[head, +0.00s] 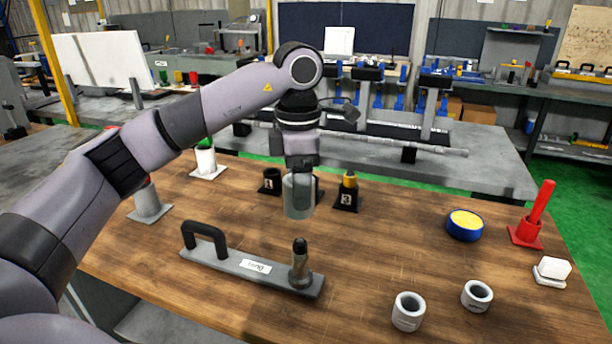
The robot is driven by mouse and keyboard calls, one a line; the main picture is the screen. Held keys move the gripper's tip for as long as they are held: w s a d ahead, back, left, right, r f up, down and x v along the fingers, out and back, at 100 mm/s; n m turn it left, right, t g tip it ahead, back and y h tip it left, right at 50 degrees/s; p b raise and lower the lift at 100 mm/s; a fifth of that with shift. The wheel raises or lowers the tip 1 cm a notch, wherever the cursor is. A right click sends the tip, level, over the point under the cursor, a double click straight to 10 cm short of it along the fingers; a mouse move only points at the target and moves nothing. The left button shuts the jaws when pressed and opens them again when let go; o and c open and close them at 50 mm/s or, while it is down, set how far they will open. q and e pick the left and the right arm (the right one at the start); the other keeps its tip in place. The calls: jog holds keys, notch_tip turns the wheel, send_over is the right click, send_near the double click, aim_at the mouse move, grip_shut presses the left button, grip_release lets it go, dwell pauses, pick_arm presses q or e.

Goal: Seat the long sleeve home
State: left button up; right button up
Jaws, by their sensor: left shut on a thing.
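My left gripper (301,168) points down and is shut on a grey cylindrical sleeve (297,198). The sleeve looks upright and is held above the table, just in front of the row of numbered black holders. A grey base plate (222,261) with a black handle (205,238) and a white label lies in front of it. An upright dark-tipped post (300,266) stands at the plate's right end, below the sleeve and apart from it. The sleeve's bore and lower opening are hidden. My right gripper is out of view.
Holder 1 (270,182) and holder 3 (346,196) flank the sleeve; something dark behind it is mostly hidden. Two short grey rings (408,311) (477,295) stand front right. A blue-yellow round tin (465,225) and red peg stand (528,232) are at right. The middle right of the wooden table is clear.

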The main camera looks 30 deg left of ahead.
pick_arm(q)
jog(key=shift+r, duration=0.15)
jog(key=b, duration=0.4)
send_over(300, 242)
jog(key=shift+f, duration=2.95)
jog(key=shift+p, duration=0.6)
jog(key=shift+f+b, duration=2.05)
jog(key=shift+f, duration=1)
jog(key=shift+f+b, duration=0.45)
jog(key=shift+f, duration=0.2)
jog(key=shift+f+b, duration=0.35)
jog(key=shift+f, duration=0.15)
jog(key=shift+f+b, duration=0.65)
jog(key=shift+f, duration=0.4)
